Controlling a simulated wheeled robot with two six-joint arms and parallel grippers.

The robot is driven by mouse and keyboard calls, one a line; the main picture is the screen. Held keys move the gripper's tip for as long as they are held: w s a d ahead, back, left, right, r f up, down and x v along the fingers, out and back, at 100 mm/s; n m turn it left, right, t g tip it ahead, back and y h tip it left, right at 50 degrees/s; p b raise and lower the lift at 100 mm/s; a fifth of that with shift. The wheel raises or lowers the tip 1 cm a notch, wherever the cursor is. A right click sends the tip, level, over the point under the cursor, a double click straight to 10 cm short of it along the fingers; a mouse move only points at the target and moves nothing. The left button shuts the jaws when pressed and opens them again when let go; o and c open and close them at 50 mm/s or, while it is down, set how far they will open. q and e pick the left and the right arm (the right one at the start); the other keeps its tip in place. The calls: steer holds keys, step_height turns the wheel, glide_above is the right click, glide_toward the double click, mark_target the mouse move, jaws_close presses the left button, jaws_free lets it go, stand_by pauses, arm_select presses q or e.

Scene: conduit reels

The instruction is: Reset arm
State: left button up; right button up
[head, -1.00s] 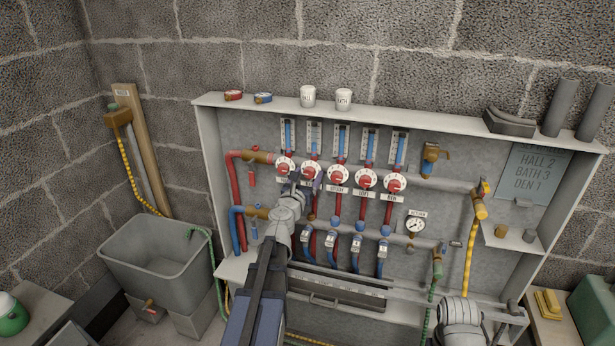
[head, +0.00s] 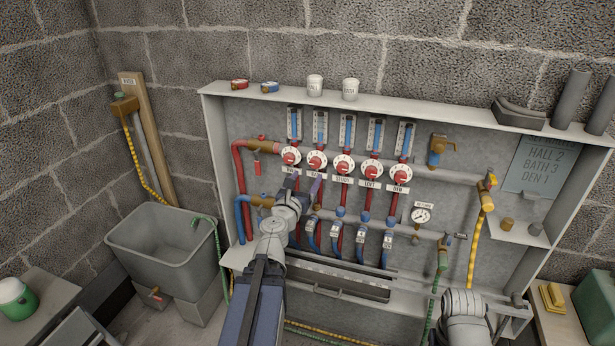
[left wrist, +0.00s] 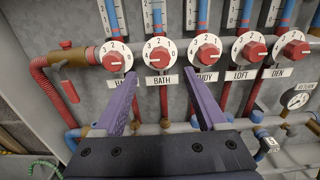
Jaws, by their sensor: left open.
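My left gripper (head: 305,186) is in front of the valve panel, and its purple fingers also show in the left wrist view (left wrist: 161,88). The fingers are apart with nothing between them. They point at the row of red dials, just below the BATH dial (left wrist: 158,52). The left finger overlaps the HALL label, and the right finger is by the STUDY label (left wrist: 204,77). My right arm (head: 466,318) shows at the lower right of the head view; its gripper is not seen.
A shelved cabinet (head: 213,110) frames pipes, dials and a gauge (head: 421,215). White cups (head: 351,89) and tape rolls (head: 239,84) stand on its top shelf. A grey tub (head: 160,252) stands left, with open space in front of the wall above it.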

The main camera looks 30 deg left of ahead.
stand_by(0.3)
arm_select(q)
steer(key=s+d+r+m+g+h+p, duration=0.1)
steer(key=d+m+g+h+p, duration=0.5)
steer(key=d+m, duration=0.75)
steer(key=s+d+r+m+g+h+p, duration=0.15)
steer(key=d+m+h+p, duration=0.55)
steer(key=d, duration=1)
steer(key=s+d+f+m+g+y+p, duration=0.1)
steer(key=s+d+m+g+y+p, duration=0.45)
steer(key=m, duration=0.65)
steer(key=s+r+m+g+y+p, duration=0.2)
steer(key=s+m+g+y+p, duration=0.3)
steer(key=s+m, duration=0.5)
steer(key=shift+s+a+r+p, duration=0.3)
steer(key=shift+s+p, duration=0.7)
steer(key=shift+p, duration=0.2)
